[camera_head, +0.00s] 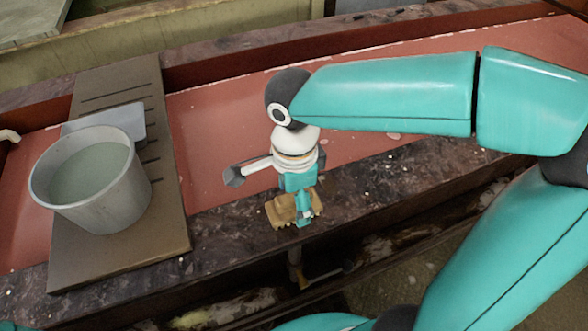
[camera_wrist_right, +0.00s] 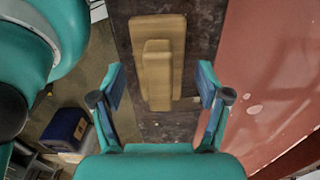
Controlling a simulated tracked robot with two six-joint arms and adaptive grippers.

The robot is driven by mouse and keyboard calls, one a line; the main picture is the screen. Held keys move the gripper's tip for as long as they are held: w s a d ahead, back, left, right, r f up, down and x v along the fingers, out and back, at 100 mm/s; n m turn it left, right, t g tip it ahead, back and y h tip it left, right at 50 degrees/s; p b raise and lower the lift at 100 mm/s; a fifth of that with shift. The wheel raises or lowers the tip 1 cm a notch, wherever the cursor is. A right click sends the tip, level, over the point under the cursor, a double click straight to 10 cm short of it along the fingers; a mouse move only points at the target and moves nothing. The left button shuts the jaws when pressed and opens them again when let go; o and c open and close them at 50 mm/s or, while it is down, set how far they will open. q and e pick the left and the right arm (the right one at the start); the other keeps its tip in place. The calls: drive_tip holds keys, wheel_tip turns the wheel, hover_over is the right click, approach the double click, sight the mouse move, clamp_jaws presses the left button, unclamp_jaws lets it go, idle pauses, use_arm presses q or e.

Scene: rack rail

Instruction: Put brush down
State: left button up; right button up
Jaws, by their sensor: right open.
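The brush (camera_head: 281,211) is a tan block with a raised narrower grip. It lies on the dark stone ledge (camera_head: 368,180) in front of the red trough. In the right wrist view the brush (camera_wrist_right: 157,25) lies lengthwise on the dark strip, grip facing the camera. My right gripper (camera_head: 303,214) points down over the brush and hides part of it in the head view. In the wrist view the right gripper (camera_wrist_right: 160,78) is open, one finger on either side of the grip, with clear gaps. My left gripper is not in view.
A grey bucket (camera_head: 125,197) stands on a brown slotted board (camera_head: 122,262) across the trough at left. A pale grey block (camera_head: 128,119) is behind the bucket. The red trough bottom (camera_head: 215,125) looks clear. A dark blue box (camera_wrist_right: 67,130) is on the floor.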

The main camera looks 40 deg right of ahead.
wheel_tip(320, 180, up, 10)
drive_tip(key=shift+f+p, duration=0.1)
drive_tip(key=shift+p, duration=0.4)
